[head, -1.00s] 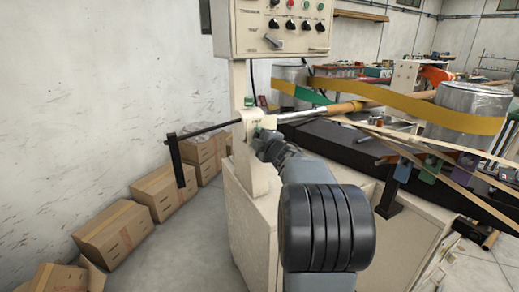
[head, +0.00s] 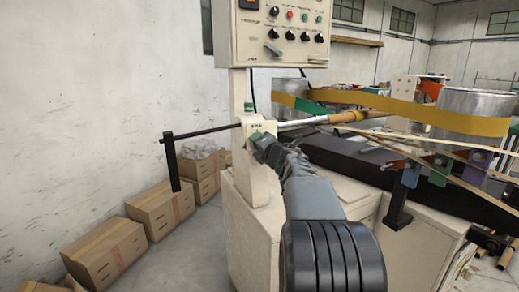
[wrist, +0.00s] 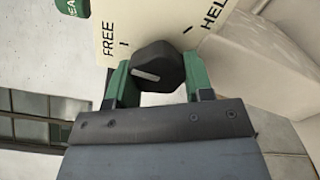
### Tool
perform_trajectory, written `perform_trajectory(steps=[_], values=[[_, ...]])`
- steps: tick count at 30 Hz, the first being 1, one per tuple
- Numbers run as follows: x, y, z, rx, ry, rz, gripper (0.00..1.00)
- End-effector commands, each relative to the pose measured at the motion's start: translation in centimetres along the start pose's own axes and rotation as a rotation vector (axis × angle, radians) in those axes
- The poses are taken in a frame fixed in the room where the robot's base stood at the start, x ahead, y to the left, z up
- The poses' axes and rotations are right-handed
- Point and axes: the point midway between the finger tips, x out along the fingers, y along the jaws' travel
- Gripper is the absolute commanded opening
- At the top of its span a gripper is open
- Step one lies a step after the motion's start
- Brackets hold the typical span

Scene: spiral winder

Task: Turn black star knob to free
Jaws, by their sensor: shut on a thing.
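The black knob (wrist: 158,66) sits on a cream plate (wrist: 160,22) lettered FREE at left and HEL, with the rest cut off, at right. A white line on the knob's face points left, slightly below the FREE tick. My gripper (wrist: 156,74) has green fingers on both sides of the knob and is shut on it. In the head view, my gripper (head: 262,143) is at the cream plate (head: 254,128) on the machine's post. The knob is hidden there behind the gripper.
A control panel (head: 285,58) is above the post. A black rod (head: 205,130) and upright bar (head: 172,160) stick out left. Cardboard boxes (head: 105,250) line the wall at left. A yellow belt (head: 400,105) and rollers are at right.

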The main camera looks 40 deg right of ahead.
Motion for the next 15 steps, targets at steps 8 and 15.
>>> perform_trajectory(steps=[8, 15], values=[[0.01, -0.06, -0.05, -0.045, 0.001, 0.0, 0.24], [0.01, -0.04, -0.04, -0.049, 0.001, 0.0, 0.24]])
